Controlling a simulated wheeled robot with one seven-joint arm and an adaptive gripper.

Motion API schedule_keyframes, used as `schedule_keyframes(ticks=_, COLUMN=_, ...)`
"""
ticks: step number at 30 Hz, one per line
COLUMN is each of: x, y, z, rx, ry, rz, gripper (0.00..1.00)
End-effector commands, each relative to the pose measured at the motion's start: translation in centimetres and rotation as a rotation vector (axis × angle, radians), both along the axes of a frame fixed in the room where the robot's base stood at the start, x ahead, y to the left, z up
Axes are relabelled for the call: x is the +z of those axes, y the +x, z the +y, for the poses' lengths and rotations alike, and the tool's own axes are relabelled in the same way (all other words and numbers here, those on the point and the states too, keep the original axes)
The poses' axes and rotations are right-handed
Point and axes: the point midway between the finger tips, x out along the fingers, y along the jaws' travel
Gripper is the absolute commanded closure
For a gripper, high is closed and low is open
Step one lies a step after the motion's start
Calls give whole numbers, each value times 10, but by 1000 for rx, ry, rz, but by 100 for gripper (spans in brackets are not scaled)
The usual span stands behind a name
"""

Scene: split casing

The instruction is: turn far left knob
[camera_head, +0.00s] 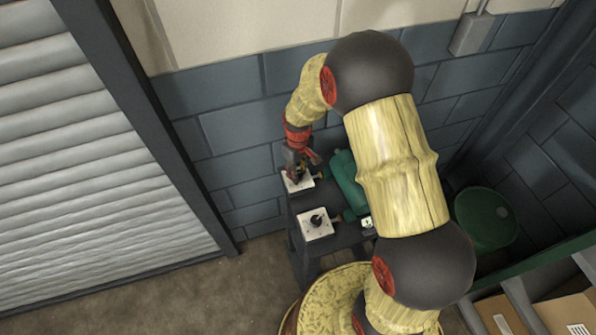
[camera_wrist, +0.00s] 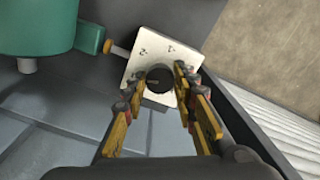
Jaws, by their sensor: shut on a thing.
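The far left knob (camera_wrist: 158,78) is a round black dial on a white square plate (camera_wrist: 143,60) with small dark marks. My gripper (camera_wrist: 160,82) has one finger on each side of the knob and is shut on it in the wrist view. In the head view my gripper (camera_head: 297,168) is over the far plate (camera_head: 306,184) and hides its knob. A second black knob (camera_head: 317,219) on a white plate (camera_head: 313,231) sits nearer on the same dark stand, clear of my gripper.
A green cylindrical casing (camera_head: 345,178) lies right beside the plates. A blue-grey block wall (camera_head: 232,133) stands behind, and a roller shutter (camera_head: 80,150) is at left. A green bin (camera_head: 487,222) and cardboard boxes (camera_head: 565,312) are at right.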

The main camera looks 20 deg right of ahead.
Motion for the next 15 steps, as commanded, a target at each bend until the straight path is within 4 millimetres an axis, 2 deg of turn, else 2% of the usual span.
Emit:
schedule_keyframes(ticks=6, x=1, y=1, z=0, rx=134, ry=0, rz=-2, gripper=97)
schedule_keyframes(ticks=15, x=1, y=1, z=0, rx=230, ry=0, rz=-2, gripper=97)
